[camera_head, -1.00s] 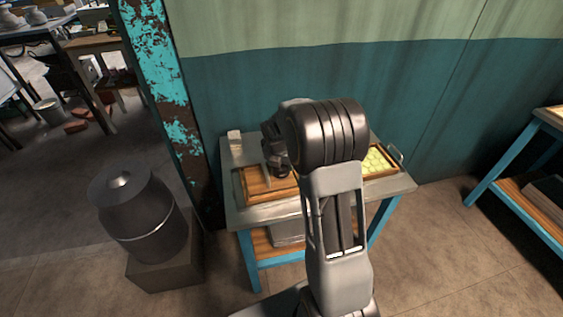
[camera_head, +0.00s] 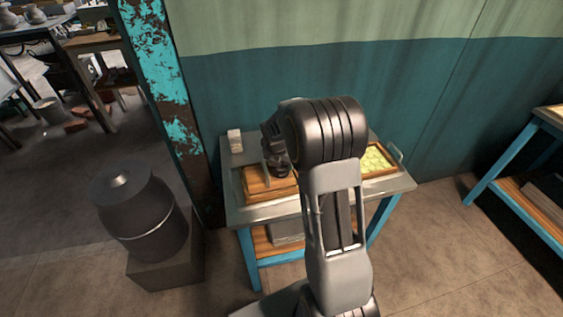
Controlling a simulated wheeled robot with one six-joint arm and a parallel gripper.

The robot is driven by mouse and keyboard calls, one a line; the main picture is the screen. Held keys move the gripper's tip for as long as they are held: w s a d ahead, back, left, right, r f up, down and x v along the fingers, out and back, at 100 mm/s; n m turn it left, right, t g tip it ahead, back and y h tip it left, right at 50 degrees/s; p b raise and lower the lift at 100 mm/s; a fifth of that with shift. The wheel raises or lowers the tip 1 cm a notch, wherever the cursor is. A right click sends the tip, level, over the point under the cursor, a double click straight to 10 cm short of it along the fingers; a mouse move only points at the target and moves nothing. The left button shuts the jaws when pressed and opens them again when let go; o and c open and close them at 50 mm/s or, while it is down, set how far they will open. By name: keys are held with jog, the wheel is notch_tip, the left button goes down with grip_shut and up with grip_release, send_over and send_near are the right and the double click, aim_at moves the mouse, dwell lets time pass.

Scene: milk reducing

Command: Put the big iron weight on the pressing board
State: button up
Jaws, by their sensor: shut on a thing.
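The pressing board (camera_head: 258,181) is a flat brown wooden board lying in the left part of a tray on the metal-topped table. My gripper (camera_head: 275,163) is over the right part of this board, partly hidden behind my own arm. It is shut on a dark, rounded thing, apparently the big iron weight (camera_head: 281,168), which is small and hard to tell from the dark gripper. I cannot tell whether the weight touches the board.
A pale block (camera_head: 235,141) stands at the table's (camera_head: 240,214) back left corner. Pale round pieces (camera_head: 374,160) lie in the tray's right part. A dark metal can (camera_head: 140,215) stands on a block at the left. A wall rises behind the table; another table (camera_head: 545,116) is at the right.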

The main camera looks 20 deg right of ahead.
dwell(0.7)
jog(key=o, duration=1.7)
jog(key=shift+f, duration=0.1)
jog(key=shift+o, duration=0.4)
jog(key=shift+s+f, duration=0.1)
jog(key=shift+s, duration=0.05)
jog(key=shift+a, duration=0.1)
jog(key=shift+r+p, duration=3.3)
jog(key=shift+r, duration=0.35)
